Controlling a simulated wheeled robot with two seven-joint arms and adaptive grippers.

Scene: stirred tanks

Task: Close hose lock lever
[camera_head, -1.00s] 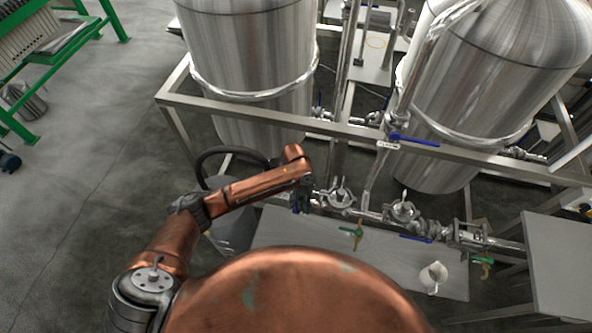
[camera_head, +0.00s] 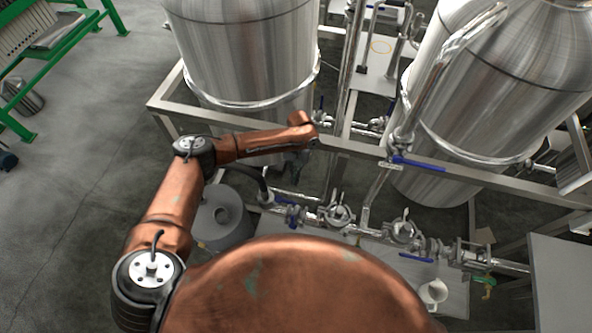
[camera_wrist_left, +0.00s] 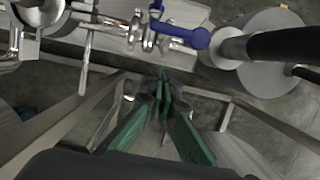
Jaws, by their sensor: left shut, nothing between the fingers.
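My left gripper (camera_head: 297,163) hangs from the copper arm, short of the pipe line, in the head view. In the left wrist view its green fingers (camera_wrist_left: 163,78) are shut and empty, with the tips apart from the pipe. A blue valve handle (camera_wrist_left: 182,33) lies just past the tips; it also shows in the head view (camera_head: 289,211). A black hose (camera_wrist_left: 285,44) ends in a pale fitting (camera_wrist_left: 232,46) beside the handle. I cannot clearly tell the hose lock lever from the other fittings. My right gripper is not in view.
Two steel tanks (camera_head: 243,48) stand behind a metal frame rail (camera_head: 228,120). A grey round container (camera_head: 222,216) stands below the hose. The floor at the left is mostly clear.

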